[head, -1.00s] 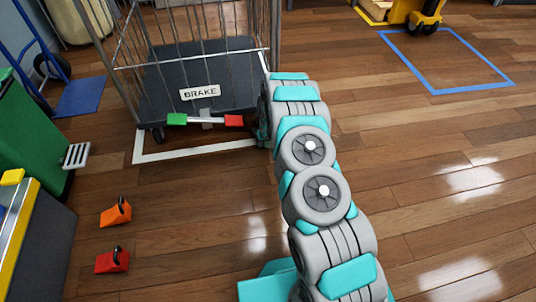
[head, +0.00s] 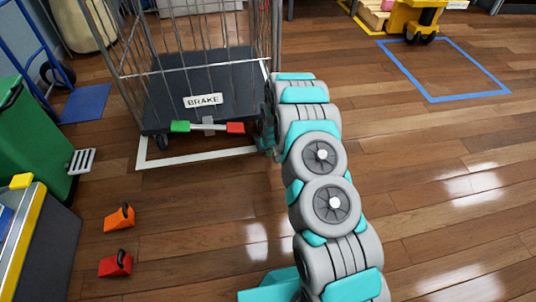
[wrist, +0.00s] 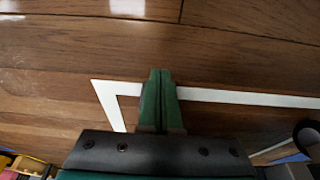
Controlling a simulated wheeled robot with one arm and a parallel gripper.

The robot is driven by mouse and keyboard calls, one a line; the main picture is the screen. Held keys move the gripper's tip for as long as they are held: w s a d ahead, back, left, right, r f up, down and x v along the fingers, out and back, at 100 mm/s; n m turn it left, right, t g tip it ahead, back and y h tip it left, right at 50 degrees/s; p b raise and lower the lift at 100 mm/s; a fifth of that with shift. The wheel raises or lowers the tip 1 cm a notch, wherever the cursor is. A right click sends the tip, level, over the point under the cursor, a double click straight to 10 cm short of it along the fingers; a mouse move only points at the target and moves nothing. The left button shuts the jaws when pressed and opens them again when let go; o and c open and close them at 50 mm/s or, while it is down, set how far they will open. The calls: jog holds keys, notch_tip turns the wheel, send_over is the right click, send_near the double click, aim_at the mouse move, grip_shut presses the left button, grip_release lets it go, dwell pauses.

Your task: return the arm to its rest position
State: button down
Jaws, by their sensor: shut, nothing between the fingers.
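My arm, grey with teal covers, reaches from the bottom of the head view toward the wire cage trolley (head: 205,80). My gripper is hidden in the head view, behind the arm's far end near the trolley's front right corner. In the wrist view my gripper (wrist: 158,90) shows two dark green fingers pressed together with nothing between them. They are above the wooden floor, over the white floor line (wrist: 230,97).
The trolley has a BRAKE label (head: 203,100) and a pedal bar with green (head: 180,127) and red (head: 235,128) ends. Orange (head: 119,218) and red (head: 115,264) wedges lie at left near a green bin (head: 35,135). The blue-outlined floor area (head: 440,75) is empty inside at right.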

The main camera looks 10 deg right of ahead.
jog(key=s+r+g+p, duration=0.1)
jog(key=s+r+p, duration=0.1)
jog(key=s+r, duration=0.75)
jog(key=s+r+g+p, duration=0.1)
jog(key=s+r, duration=0.3)
jog(key=r, duration=1)
jog(key=s+r+p, duration=0.2)
jog(key=s+r, duration=0.4)
jog(key=r, duration=0.6)
jog(key=s+r+g+p, duration=0.1)
jog(key=s+r, duration=0.4)
jog(key=s, duration=0.5)
jog(key=s+r+g+p, duration=0.1)
jog(key=s+r, duration=0.4)
jog(key=s, duration=0.6)
jog(key=s+r+g+p, duration=0.1)
jog(key=s+r+p, duration=0.1)
jog(key=s+r, duration=0.4)
jog(key=s, duration=0.5)
jog(key=shift+a+p, duration=0.2)
jog(key=shift+p, duration=0.1)
jog(key=shift+r, duration=0.1)
